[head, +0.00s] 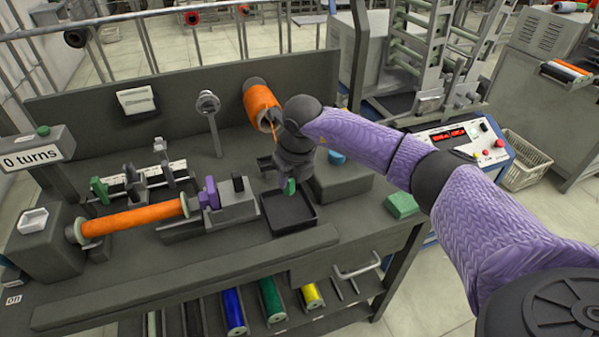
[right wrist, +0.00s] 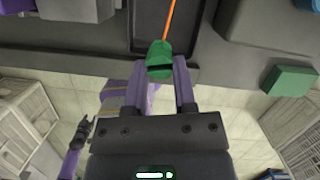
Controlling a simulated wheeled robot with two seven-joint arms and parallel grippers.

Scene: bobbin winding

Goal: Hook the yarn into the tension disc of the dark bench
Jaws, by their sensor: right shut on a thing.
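My right gripper (head: 289,180) points down over the black tray on the dark bench (head: 130,265). It is shut on a small green tab (right wrist: 159,57), which shows between the fingers in the right wrist view. Orange yarn (right wrist: 169,20) runs from this tab to the top of that view. In the head view the orange yarn cone (head: 260,104) lies tilted at the back of the bench, partly behind my right wrist. A round metal disc on a post (head: 207,104), which looks like the tension disc, stands left of the cone, apart from my gripper.
An orange-wound bobbin (head: 133,219) lies in the winder at the left, beside a grey block with purple parts (head: 209,195). The black tray (head: 305,227) is under my gripper. A green block (head: 402,205) sits at the bench's right edge. A raised dark box (head: 338,183) stands right of the tray.

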